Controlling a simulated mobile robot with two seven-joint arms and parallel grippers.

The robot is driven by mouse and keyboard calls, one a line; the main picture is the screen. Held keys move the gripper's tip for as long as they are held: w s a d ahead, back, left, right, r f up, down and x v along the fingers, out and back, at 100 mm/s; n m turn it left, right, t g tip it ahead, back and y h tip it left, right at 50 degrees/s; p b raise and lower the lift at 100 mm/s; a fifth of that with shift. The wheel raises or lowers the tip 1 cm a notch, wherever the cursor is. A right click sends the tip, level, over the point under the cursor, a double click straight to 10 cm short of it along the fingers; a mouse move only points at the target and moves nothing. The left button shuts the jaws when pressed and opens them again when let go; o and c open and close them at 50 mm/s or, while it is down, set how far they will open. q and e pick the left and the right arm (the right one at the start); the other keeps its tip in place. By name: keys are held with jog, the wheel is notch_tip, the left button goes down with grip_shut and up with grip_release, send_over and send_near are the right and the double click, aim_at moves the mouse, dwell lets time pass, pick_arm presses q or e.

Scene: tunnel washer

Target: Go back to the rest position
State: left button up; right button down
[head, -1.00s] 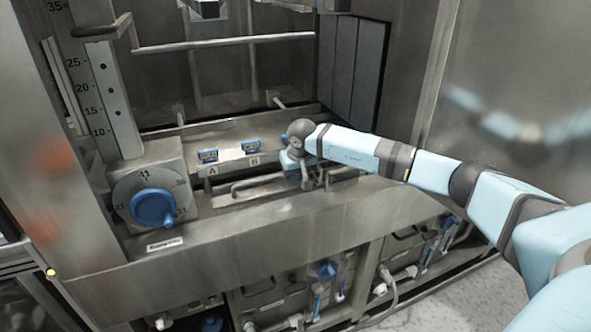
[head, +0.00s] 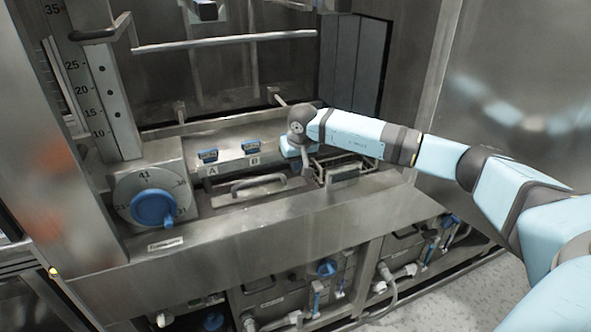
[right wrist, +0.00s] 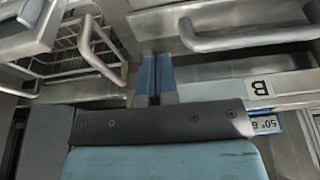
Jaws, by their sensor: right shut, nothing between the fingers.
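My right gripper (head: 307,172) is over the washer's ledge, between the curved metal handle and a wire basket. In the right wrist view its two blue fingers (right wrist: 155,76) lie together with nothing between them. The right arm reaches in from the right edge of the head view. The fingertips are small in the head view, and I cannot tell whether they touch anything there. My left gripper is not in view.
The curved handle (head: 258,183) and the wire basket (head: 345,164) are close to the gripper. Blue displays (head: 251,146) stand behind labels A and B. A blue dial knob (head: 153,207) is at the left. A horizontal rail (head: 225,41) crosses the opening behind.

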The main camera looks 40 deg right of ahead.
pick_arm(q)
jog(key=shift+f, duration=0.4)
pick_arm(e)
jog(key=v, duration=0.8)
jog(key=shift+r, duration=0.25)
